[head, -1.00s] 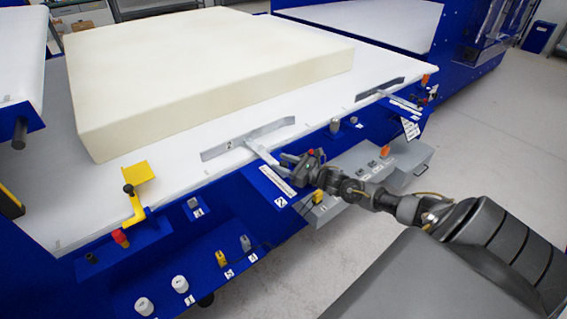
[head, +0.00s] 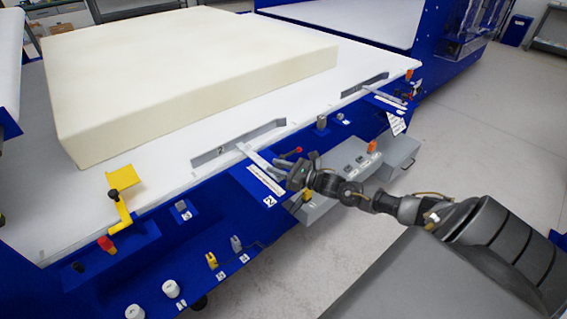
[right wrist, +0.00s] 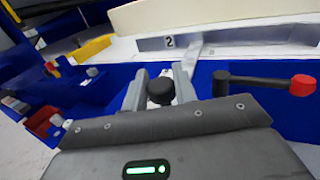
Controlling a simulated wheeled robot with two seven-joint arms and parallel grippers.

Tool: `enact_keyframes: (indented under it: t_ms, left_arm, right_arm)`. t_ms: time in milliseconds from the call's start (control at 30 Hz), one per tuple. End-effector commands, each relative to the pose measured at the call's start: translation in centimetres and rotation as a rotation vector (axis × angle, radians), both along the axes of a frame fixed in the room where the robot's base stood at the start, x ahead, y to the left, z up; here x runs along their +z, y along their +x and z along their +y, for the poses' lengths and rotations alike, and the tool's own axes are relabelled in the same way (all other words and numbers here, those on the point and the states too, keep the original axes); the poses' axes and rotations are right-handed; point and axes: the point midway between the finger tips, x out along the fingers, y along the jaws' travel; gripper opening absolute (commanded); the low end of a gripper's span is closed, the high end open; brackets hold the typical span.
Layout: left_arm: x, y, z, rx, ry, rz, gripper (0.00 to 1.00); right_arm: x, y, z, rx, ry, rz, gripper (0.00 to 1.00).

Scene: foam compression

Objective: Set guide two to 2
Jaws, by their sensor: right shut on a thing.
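Guide two (head: 238,145) is a grey metal fence marked "2", lying on the white table top in front of the foam block (head: 200,75). Its grey arm (head: 258,159) runs to the blue front rail beside a scale label. My right gripper (head: 297,174) is at the outer end of this arm. In the right wrist view a black round knob (right wrist: 160,91) sits between my fingers, and the jaws are shut on it. A black lever with a red end (right wrist: 265,82) stands just right of the fingers. The scale reading is too small to tell. My left gripper is not in view.
A second guide (head: 365,85) lies farther along the table edge. A yellow bracket (head: 123,195) stands at the near left corner. A grey control box (head: 355,170) sits beyond my right arm. Open floor (head: 480,130) lies to the right.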

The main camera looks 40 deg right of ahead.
Motion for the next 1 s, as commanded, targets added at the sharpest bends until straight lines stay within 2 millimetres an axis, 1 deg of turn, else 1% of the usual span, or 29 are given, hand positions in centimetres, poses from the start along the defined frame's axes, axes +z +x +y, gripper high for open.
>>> enact_keyframes:
  t_ms: [33,133,300,333,400,467,767,867,1000]
  left_arm:
    - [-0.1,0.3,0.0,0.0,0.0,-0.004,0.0]
    - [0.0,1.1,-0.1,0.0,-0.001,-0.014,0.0]
    - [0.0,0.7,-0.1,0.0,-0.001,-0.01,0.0]
    - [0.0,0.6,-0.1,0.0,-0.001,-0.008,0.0]
    - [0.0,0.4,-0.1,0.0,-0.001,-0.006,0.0]
    - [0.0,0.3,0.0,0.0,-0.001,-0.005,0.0]
    - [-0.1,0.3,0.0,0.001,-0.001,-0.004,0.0]
    - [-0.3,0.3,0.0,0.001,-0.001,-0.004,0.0]
    - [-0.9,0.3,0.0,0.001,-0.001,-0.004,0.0]
  right_arm:
    - [0.0,0.0,0.6,0.009,-0.001,0.0,0.0]
    - [0.0,0.1,1.0,0.014,-0.002,0.001,0.0]
    - [0.0,0.2,1.0,0.015,-0.002,0.001,0.0]
    - [0.0,0.2,1.0,0.015,-0.001,0.0,0.32]
    - [0.0,0.2,1.0,0.015,-0.001,0.0,0.41]
    - [0.0,0.2,1.0,0.014,-0.002,0.001,0.48]
    - [-0.1,-0.1,0.8,0.014,-0.002,0.001,0.48]
    - [-0.2,-0.9,0.4,0.013,-0.004,0.003,0.48]
    - [-0.4,-3.3,-0.6,0.015,-0.005,0.005,0.48]
